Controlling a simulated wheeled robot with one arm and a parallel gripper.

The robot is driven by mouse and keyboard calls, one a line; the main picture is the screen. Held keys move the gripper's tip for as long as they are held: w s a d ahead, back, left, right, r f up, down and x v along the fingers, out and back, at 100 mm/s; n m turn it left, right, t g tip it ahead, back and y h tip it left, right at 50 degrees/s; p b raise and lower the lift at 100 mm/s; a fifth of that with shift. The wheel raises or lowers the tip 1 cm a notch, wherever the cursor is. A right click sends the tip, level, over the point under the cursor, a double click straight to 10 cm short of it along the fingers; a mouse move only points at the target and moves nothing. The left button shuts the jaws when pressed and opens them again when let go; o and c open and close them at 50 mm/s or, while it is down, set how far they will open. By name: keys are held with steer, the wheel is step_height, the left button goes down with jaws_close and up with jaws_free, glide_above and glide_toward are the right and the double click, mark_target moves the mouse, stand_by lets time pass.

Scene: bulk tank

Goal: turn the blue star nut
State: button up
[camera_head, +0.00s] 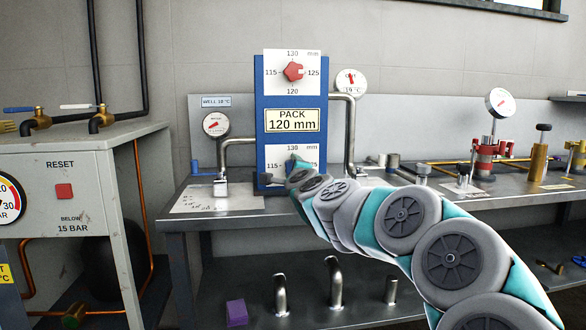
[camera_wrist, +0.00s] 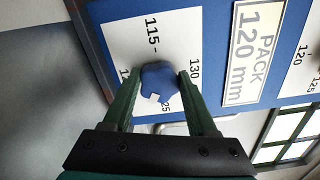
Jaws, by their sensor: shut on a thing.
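The blue star nut (camera_wrist: 159,80) sits on the lower white dial (camera_head: 273,163) of a blue panel. The dial carries the marks 115, 120, 125 and 130. In the wrist view the nut's white mark points toward 125, slightly to the 120 side. My gripper (camera_wrist: 161,80) is shut on the nut, one dark green finger on each side. In the head view my gripper (camera_head: 296,166) and arm cover the nut and part of that dial.
A red star nut (camera_head: 293,72) sits on the upper dial, its white mark toward 125. Between the dials is a sign (camera_head: 292,120) reading PACK 120 mm. Metal pipes with gauges flank the blue panel (camera_head: 262,138), above a grey bench (camera_head: 200,217).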

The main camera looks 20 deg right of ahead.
steer(key=n, duration=0.6)
steer(key=shift+f+b, duration=0.3)
steer(key=shift+b, duration=0.1)
steer(key=n+b, duration=0.1)
steer(key=n, duration=0.2)
steer(key=n+b, duration=0.1)
steer(key=n, duration=0.2)
steer(key=shift+d+f+n, duration=0.15)
steer(key=shift+f+n, duration=0.05)
steer(key=shift+n, duration=0.2)
steer(key=n+b, duration=0.3)
steer(key=n, duration=0.2)
steer(key=shift+d+f+b, duration=0.1)
steer(key=shift+b, duration=0.2)
steer(key=n+b, duration=0.1)
steer(key=n, duration=0.2)
steer(key=shift+s+n, duration=0.1)
steer(key=shift+n, duration=0.3)
steer(key=shift+d+r+n, duration=0.1)
steer(key=shift+r+n, duration=0.1)
steer(key=shift+n, duration=1)
steer(key=shift+n+b, duration=0.3)
steer(key=o, duration=1.4)
steer(key=shift+c, duration=0.2)
